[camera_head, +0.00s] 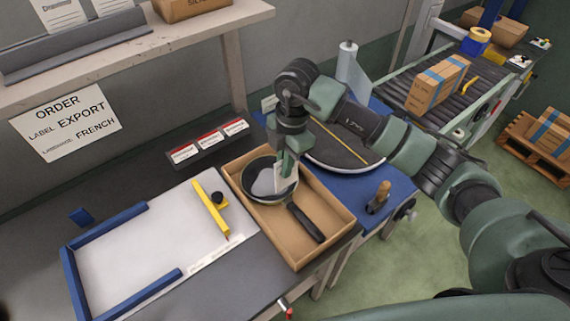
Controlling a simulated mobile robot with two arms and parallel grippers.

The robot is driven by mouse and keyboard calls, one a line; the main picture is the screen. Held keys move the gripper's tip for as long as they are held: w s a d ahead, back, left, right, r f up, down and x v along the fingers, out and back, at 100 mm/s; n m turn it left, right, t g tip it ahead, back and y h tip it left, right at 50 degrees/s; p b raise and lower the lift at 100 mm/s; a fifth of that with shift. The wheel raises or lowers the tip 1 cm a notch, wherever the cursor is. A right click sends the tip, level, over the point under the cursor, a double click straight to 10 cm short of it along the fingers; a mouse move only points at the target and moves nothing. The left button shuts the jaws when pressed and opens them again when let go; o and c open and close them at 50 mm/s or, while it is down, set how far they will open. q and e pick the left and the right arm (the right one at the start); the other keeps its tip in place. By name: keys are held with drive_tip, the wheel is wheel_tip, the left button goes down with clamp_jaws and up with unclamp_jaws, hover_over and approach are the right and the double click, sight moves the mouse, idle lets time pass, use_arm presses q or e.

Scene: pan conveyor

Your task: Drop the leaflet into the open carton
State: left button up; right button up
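The open carton (334,205) is a shallow brown box on the bench in the middle of the view. A dark pan (304,222) lies in it, its handle toward the front right. A pale grey patch shows inside the pan bowl. My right gripper (287,164) points down over the back part of the carton, above the pan. It is shut on the small white leaflet (286,180), which hangs upright in front of the pan bowl. The gap between leaflet and pan is hard to judge. My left gripper is not in view.
A white board with blue rails (75,272) and a yellow bar (210,207) lies left of the carton. Red-and-white labelled holders (209,142) stand behind. A blue table with a dark turntable (342,150) and a conveyor (400,91) are right. A shelf overhangs the upper left.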

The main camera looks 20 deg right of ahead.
drive_tip(key=o, duration=0.3)
drive_tip(key=shift+r, duration=0.1)
drive_tip(key=r, duration=0.2)
drive_tip(key=r+b, duration=0.1)
drive_tip(key=r, duration=0.4)
drive_tip(key=shift+w+d+r+b, duration=0.15)
drive_tip(key=shift+d+r+b, duration=0.15)
drive_tip(key=shift+d+b, duration=0.1)
drive_tip(key=shift+f, duration=0.1)
